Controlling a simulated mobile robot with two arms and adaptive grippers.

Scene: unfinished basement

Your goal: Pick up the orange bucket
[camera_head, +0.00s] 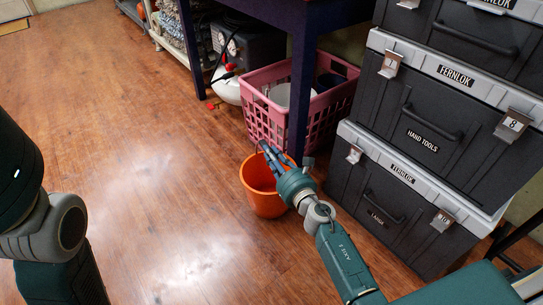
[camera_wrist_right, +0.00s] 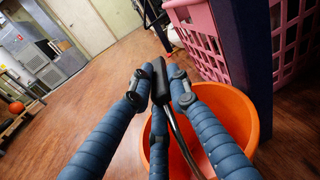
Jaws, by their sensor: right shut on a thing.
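The orange bucket (camera_head: 263,200) stands upright on the wooden floor, and it also shows in the right wrist view (camera_wrist_right: 237,108). My right gripper (camera_head: 270,156) reaches over the bucket's mouth from the lower right. In the right wrist view its blue wrapped fingers (camera_wrist_right: 161,84) are closed around the dark grip of the bucket's wire handle (camera_wrist_right: 176,126). The fingers and arm hide part of the bucket's rim and inside. My left arm shows at the left edge of the head view, but its gripper is out of the picture.
A pink basket (camera_head: 262,122) stands just behind the bucket, beside a dark table leg (camera_head: 303,80). Stacked black tool cases (camera_head: 425,140) stand close on the right. The floor (camera_head: 120,120) left of the bucket is clear.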

